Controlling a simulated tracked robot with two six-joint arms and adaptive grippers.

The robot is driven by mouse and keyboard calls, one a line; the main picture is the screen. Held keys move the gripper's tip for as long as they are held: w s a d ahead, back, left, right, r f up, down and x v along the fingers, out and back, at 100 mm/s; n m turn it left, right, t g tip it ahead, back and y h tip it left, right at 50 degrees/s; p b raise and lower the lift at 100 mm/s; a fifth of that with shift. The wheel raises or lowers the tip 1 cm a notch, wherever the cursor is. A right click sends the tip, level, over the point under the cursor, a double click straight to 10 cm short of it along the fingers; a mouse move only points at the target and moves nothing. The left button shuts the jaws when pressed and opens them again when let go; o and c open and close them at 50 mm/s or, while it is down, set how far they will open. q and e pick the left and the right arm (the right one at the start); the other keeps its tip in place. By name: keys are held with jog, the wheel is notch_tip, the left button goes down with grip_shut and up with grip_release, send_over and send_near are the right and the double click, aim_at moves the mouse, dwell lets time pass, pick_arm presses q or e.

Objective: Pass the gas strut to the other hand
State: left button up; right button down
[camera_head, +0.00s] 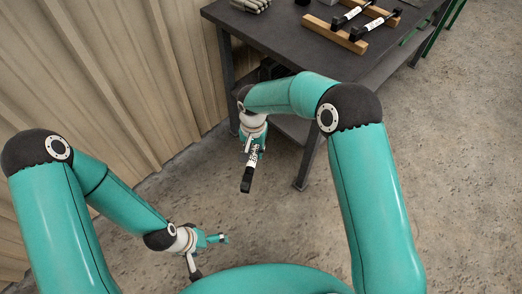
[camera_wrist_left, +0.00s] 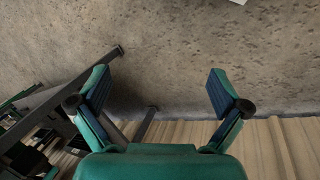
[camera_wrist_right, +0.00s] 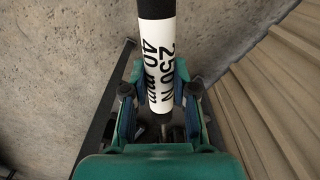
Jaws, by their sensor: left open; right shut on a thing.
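The gas strut (camera_head: 247,178) is a black cylinder with a white printed label, held in the air in front of the table. My right gripper (camera_head: 253,153) is shut on it; the head view shows its black end pointing down. In the right wrist view the strut (camera_wrist_right: 157,65) stands between the fingers of the right gripper (camera_wrist_right: 152,90), and its label reads 250N 40 mm. My left gripper (camera_head: 222,239) is lower and to the left of the strut, apart from it. In the left wrist view the left gripper (camera_wrist_left: 160,92) is open and empty.
A dark table (camera_head: 285,38) stands at the back, with a wooden rack (camera_head: 335,35) bearing more black-and-white struts and grey cylinders (camera_head: 250,4). A corrugated wall (camera_head: 110,80) runs along the left. Bare concrete floor (camera_head: 455,150) lies open at right.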

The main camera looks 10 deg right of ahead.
pick_arm(q)
jog(key=c, duration=0.5)
pick_arm(e)
jog(key=shift+w+a+f+m, duration=0.25)
jog(key=shift+w+f+m, duration=0.05)
jog(key=shift+w+f, duration=0.2)
pick_arm(q)
jog(key=shift+w+r+n, duration=0.1)
jog(key=shift+w+n, duration=0.3)
jog(key=shift+w, duration=0.05)
jog(key=shift+c, duration=1.3)
jog(key=w+r+t, duration=0.1)
jog(key=w, duration=0.1)
jog(key=w+d+r+t+h, duration=0.1)
jog(key=w+r, duration=0.1)
jog(key=w+d+r+t, duration=0.1)
jog(key=w, duration=0.1)
jog(key=shift+w+d+r+t+h, duration=0.1)
jog(key=shift+w+r+t+h, duration=0.1)
jog(key=shift+r+t+h, duration=0.15)
jog(key=shift+c, duration=0.3)
jog(key=m+t+h, duration=0.3)
send_near(248, 165)
jog(key=x, duration=1)
jog(key=shift+f, duration=0.35)
